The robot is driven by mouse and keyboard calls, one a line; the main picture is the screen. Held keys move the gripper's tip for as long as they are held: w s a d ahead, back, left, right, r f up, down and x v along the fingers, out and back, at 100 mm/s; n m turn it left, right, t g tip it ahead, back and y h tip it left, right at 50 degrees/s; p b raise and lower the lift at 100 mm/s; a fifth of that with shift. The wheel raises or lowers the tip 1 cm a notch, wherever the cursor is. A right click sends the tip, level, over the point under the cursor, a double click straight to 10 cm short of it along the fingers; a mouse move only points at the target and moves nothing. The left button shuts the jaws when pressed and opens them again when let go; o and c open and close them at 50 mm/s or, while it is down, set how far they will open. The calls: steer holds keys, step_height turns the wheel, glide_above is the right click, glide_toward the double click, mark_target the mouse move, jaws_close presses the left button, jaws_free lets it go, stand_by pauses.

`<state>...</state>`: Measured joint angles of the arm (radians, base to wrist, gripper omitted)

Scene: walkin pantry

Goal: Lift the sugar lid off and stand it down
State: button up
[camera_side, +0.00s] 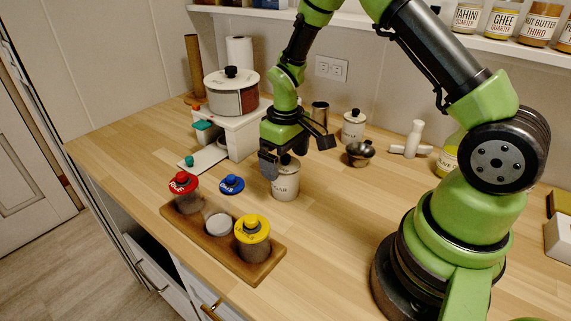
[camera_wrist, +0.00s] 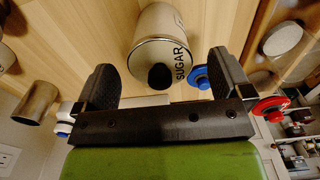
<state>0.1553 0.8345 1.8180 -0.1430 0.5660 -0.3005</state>
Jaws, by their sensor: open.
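The sugar canister (camera_side: 285,186) is cream with dark lettering and stands upright on the wooden counter. Its lid (camera_side: 291,164), with a black knob, sits on top, partly hidden behind my gripper in the side view. My gripper (camera_side: 296,153) is open just above the lid, with a finger on either side. In the wrist view the canister (camera_wrist: 162,20) faces me with the word SUGAR, and the black knob (camera_wrist: 161,76) lies between the two spread fingers of my gripper (camera_wrist: 163,62). Neither finger appears to touch the knob.
A wooden tray (camera_side: 268,266) in front holds a red-lidded jar (camera_side: 184,190), an open jar (camera_side: 219,225) and a yellow-lidded jar (camera_side: 252,238). A blue lid (camera_side: 231,184) lies left of the canister. Counter right of the canister is clear.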

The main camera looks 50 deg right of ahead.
mark_target(286, 156)
steer(key=shift+c, duration=0.5)
steer(key=c, duration=0.9)
steer(key=shift+r, duration=0.1)
steer(key=shift+r, duration=6.4)
